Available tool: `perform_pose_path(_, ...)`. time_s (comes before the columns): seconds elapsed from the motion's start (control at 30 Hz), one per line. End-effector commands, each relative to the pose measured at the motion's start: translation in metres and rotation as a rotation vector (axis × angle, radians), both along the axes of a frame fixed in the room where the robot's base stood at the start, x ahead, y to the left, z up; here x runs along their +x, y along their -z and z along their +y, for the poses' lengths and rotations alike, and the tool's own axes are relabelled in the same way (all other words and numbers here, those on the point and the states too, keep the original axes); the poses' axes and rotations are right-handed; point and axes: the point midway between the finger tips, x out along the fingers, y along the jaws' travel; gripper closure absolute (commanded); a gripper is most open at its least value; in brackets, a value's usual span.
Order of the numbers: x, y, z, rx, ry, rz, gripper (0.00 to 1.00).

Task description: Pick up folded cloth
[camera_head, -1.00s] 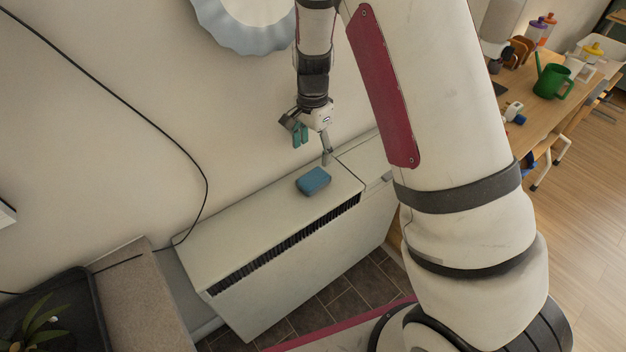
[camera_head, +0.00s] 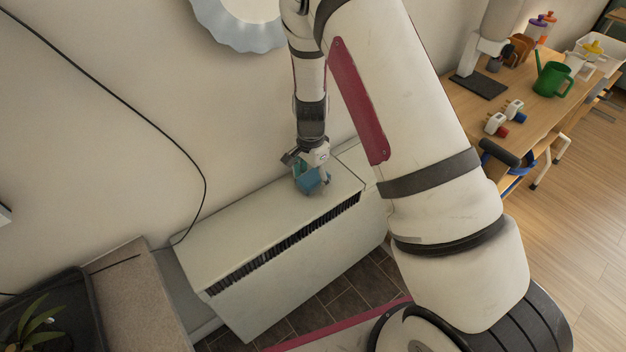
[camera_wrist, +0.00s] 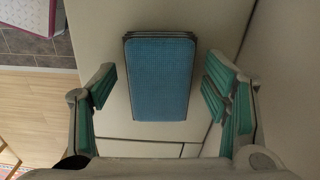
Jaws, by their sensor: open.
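The folded cloth (camera_head: 308,182) is a small blue block lying on top of the white wall cabinet, close to its right end. My gripper (camera_head: 312,176) is down at the cloth, and its fingers partly hide it in the head view. In the wrist view the folded cloth (camera_wrist: 160,78) shows its textured blue top and layered dark edges. There my gripper (camera_wrist: 160,92) is open, with one teal-padded finger on each side of the cloth and a visible gap on both sides. I cannot tell the exact height of the fingertips.
The white cabinet (camera_head: 240,232) has a dark slatted vent along its front edge; its top is clear left of the cloth. The wall stands close behind. A black cable (camera_head: 150,121) hangs on the wall. A wooden table (camera_head: 535,112) with a green watering can (camera_head: 552,80) is at right.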

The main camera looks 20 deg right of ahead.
Motion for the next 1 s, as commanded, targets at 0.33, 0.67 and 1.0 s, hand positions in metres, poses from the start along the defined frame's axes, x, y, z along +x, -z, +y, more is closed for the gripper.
perform_pose_path(0.33, 0.000, 0.000, 0.000, 0.000, 0.000, 0.000, 0.74)
perform_pose_path(0.67, 0.000, -0.001, 0.000, 0.000, 0.000, 0.001, 0.78)
perform_pose_path(1.0, 0.000, -0.025, 0.000, 0.000, -0.001, -0.002, 0.78)
